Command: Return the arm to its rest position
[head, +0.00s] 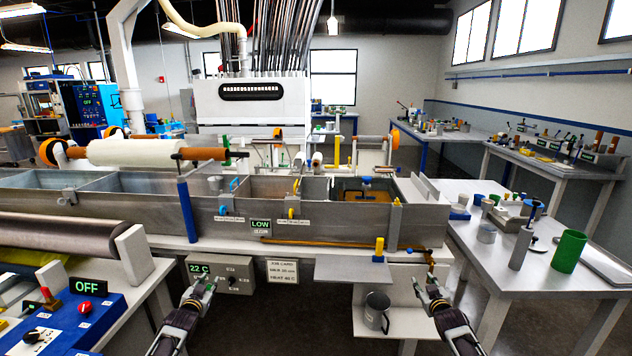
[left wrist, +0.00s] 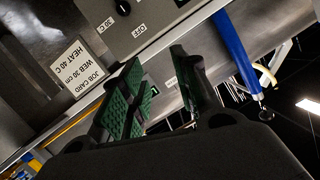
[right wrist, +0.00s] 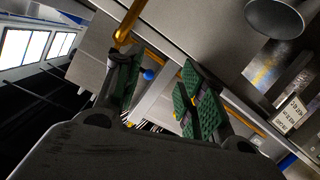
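My right gripper (head: 432,287) is in front of the bath's right end, right of the grey mug. In the right wrist view its green-padded fingers (right wrist: 155,92) are apart and empty. Neither gripper appears to touch anything.
The steel bath (head: 330,238) spans ahead, with a control box (head: 236,268) and job card (head: 283,271) below. A grey mug (head: 377,311) stands on a low shelf. A blue panel (head: 75,325) is at left, a steel table (head: 495,262) at right. Open floor lies between.

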